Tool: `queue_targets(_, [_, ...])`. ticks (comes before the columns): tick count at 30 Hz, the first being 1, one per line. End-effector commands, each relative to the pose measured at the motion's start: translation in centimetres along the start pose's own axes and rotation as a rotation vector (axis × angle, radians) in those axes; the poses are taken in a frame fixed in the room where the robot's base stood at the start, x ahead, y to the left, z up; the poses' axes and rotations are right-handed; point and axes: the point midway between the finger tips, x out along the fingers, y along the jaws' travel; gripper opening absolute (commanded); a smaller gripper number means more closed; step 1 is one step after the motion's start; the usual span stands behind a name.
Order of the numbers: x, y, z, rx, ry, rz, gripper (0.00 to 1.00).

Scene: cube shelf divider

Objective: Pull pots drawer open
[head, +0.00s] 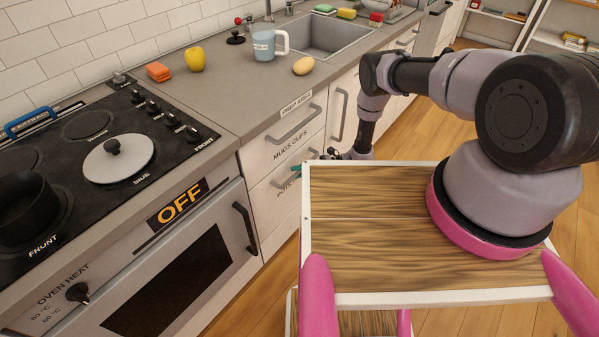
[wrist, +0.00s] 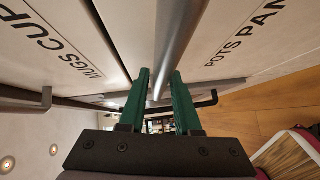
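The pots drawer (head: 268,206), a white front under the mugs drawer, looks flush and closed in the head view; its label is partly hidden by my cart-like top. In the wrist view its front (wrist: 245,65) shows "POTS PAN". Its grey bar handle (wrist: 181,40) runs between the two green fingers of my gripper (wrist: 161,74). The fingers are apart, one on each side of the bar, with a gap visible on the left; the right finger looks close to it. In the head view my gripper (head: 310,166) is at the drawer handle, mostly hidden.
The mugs drawer (head: 281,143) is directly above, with its own handle. The oven (head: 180,270) is to the left, its handle sticking out. Wooden floor (head: 421,131) is clear at right.

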Motion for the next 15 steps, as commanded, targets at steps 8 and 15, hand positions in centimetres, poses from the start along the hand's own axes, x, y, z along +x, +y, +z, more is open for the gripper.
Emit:
queue_targets(8, [-0.03,0.01,0.00,0.000,0.000,0.000,0.00])
queue_targets(15, [-0.04,0.00,0.00,0.000,0.000,0.000,0.00])
